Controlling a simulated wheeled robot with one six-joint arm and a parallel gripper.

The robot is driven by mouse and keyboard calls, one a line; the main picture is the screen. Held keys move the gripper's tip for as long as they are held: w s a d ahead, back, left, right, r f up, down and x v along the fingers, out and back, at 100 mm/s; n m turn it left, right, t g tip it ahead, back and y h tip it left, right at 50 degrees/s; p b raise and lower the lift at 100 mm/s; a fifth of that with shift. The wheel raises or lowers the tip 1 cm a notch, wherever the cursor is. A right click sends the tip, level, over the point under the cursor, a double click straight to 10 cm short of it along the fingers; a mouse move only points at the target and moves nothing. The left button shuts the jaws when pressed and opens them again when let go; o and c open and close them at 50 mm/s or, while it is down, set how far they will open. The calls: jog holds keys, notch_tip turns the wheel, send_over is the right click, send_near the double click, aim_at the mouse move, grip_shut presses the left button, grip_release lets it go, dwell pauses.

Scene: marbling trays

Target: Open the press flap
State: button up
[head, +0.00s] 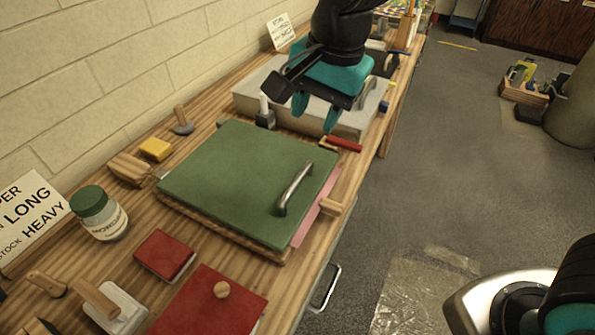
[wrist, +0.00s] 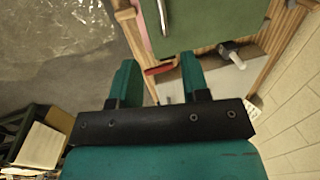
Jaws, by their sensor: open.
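The press flap (head: 245,175) is a green board lying flat and closed on a wooden base on the bench, with a metal bar handle (head: 294,188) near its right edge. A strip of pink shows under that edge. In the wrist view the flap (wrist: 210,22) is at the top, with its handle (wrist: 163,17) at its left side. My gripper (head: 314,110) is open and empty, above the bench beyond the flap's far edge and apart from the handle. Its two teal fingers (wrist: 160,80) also show in the wrist view.
A pale tray (head: 245,98) stands behind the flap. A red-handled tool (head: 344,143) lies near the flap's far right corner. A jar (head: 98,213), a red block (head: 165,255) and a red lidded box (head: 210,305) stand at the near left. The floor at right is mostly clear.

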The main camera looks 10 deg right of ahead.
aim_at(296, 182)
jog(key=a+f, duration=0.1)
jog(key=f, duration=0.4)
jog(key=w+f, duration=0.1)
jog(key=f, duration=0.5)
jog(key=w+a+f, duration=0.1)
jog(key=f, duration=0.4)
jog(key=shift+a+f+p, duration=0.3)
jog(key=shift+f+p, duration=0.05)
jog(key=shift+p, duration=0.05)
grip_shut()
